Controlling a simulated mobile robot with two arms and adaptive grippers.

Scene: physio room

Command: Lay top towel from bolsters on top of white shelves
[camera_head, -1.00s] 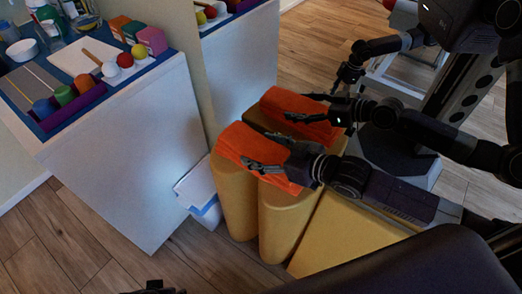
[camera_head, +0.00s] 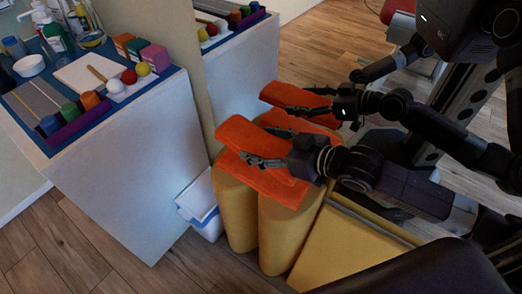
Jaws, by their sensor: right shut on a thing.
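An orange towel (camera_head: 242,139) is in my right gripper (camera_head: 268,147), which is shut on its edge. The towel is tilted, just above the yellow bolsters (camera_head: 286,235). More orange cloth shows under it, but I cannot clearly tell where one towel ends and the other begins. The white shelves (camera_head: 135,165) stand to the left, with a blue top (camera_head: 52,147) full of things. My left gripper is out of view.
A mirror behind the bolsters reflects my arm, the towels and the shelves. On the shelf top are bottles (camera_head: 53,36), a white board (camera_head: 88,75), coloured balls (camera_head: 143,68) and small boxes (camera_head: 154,57). A white bin (camera_head: 201,203) stands between shelves and bolsters.

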